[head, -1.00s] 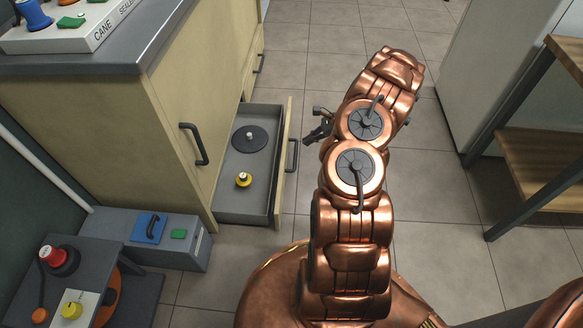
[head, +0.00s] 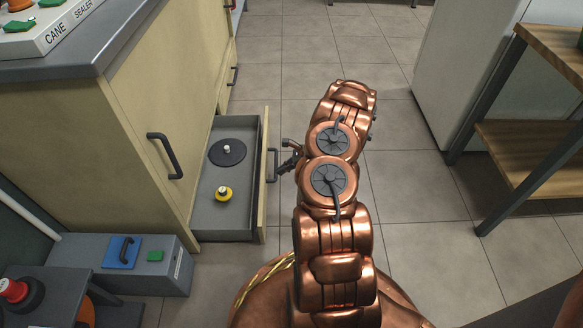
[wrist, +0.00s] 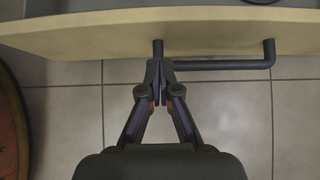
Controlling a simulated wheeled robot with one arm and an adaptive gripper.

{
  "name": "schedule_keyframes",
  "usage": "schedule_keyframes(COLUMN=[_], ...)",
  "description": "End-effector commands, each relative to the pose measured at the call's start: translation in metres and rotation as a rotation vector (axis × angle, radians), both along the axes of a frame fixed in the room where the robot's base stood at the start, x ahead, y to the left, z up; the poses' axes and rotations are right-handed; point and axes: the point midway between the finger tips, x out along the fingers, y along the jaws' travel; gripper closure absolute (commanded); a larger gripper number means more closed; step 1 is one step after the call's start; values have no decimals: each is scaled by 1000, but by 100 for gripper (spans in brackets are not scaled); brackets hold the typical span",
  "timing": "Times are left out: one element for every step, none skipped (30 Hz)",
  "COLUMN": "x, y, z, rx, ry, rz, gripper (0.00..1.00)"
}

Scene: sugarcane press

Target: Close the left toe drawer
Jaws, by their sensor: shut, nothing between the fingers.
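The left toe drawer (head: 229,218) stands pulled out at the base of the cream cabinet. A black disc with a pale knob (head: 227,152) and a yellow-and-black knob piece (head: 223,194) lie in it. Its dark bar handle (head: 272,165) is on the front panel; in the wrist view the handle (wrist: 222,65) runs across, right of the fingers. My gripper (head: 285,168) is shut and empty at the drawer front. In the wrist view my gripper (wrist: 159,68) has its fingertips together at the handle's left post, just short of the panel (wrist: 215,32); whether they touch is unclear.
The cabinet door handle (head: 165,155) sticks out above the drawer. A shelf rack with wooden boards (head: 530,150) stands at the right. Tiled floor between is free.

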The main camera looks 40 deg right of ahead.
Motion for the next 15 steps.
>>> schedule_keyframes(x=[6,8,11,14,16,18,20,21,23,24,25,25,26,26,26], y=[6,10,14,17,20,22,24,26,28,29,29,30,30,30,31], z=[-4,-4,-4,-3,-3,-3,-3,-2,-2,-1,-1,-1,-1,0,0], rx=[1,1,2,2,4,4,3,3,2,2,2,2,2,2,2], ry=[-2,-2,-1,0,0,0,0,0,1,0,0,0,0,0,0], rz=[2,2,2,1,1,1,1,1,1,0,0,-1,-1,-1,-1], gripper=[100,100,100,100,100,100,100,100,100,100,100,100,100,100,100])
